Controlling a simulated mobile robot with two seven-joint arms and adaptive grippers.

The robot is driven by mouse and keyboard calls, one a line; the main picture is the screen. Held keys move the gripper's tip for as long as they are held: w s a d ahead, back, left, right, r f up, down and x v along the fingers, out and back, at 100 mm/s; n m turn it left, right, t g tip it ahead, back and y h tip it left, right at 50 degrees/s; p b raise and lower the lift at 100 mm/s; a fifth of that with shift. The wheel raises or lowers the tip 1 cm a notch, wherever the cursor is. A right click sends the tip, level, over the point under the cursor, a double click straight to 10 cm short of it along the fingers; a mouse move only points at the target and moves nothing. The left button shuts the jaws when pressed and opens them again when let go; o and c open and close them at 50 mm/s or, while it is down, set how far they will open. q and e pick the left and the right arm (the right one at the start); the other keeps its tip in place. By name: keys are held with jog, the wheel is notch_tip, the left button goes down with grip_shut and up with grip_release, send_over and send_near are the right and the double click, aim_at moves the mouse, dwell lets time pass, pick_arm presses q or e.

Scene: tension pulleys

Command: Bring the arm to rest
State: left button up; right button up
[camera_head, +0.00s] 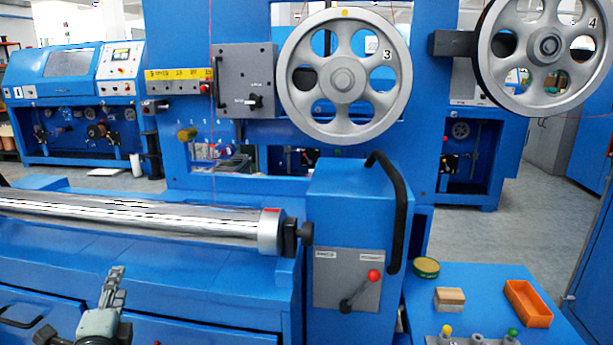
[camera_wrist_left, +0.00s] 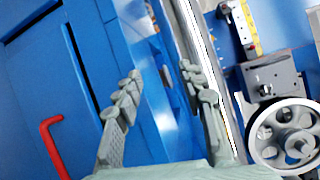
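My left gripper (camera_head: 114,290) shows at the bottom left of the head view, in front of the blue machine bench and below the silver roller (camera_head: 130,216). In the left wrist view its two fingers (camera_wrist_left: 160,80) stand apart with nothing between them. Blue machine panels and the roller lie beyond the fingers. The gripper appears clear of the bench, though the exact gap cannot be told. My right gripper is in neither view. Grey pulley 3 (camera_head: 343,85) hangs at the top middle and pulley 4 (camera_head: 549,47) at the top right.
A green tin (camera_head: 426,267), wooden block (camera_head: 449,299) and orange tray (camera_head: 527,303) sit on a blue surface. A red handle (camera_wrist_left: 52,135) shows in the left wrist view.

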pick_arm(q)
jog(key=s+f+n+g, duration=0.5)
jog(key=s+f+n, duration=0.1)
jog(key=f, duration=0.7)
jog(key=s+d+f+n+g+h, duration=0.2)
jog(key=s+d+f+n+g, duration=0.2)
jog(key=s+f, duration=0.5)
jog(key=s+d+f+n+g+h, duration=0.2)
jog(key=s+d+f+n+g, duration=0.2)
jog(key=s+f, duration=0.5)
jog(key=s+d, duration=0.2)
jog(key=s, duration=0.1)
jog(key=shift+s+n+g+p, duration=0.25)
jog(key=shift+n+g+p, duration=0.05)
jog(key=shift+g, duration=0.1)
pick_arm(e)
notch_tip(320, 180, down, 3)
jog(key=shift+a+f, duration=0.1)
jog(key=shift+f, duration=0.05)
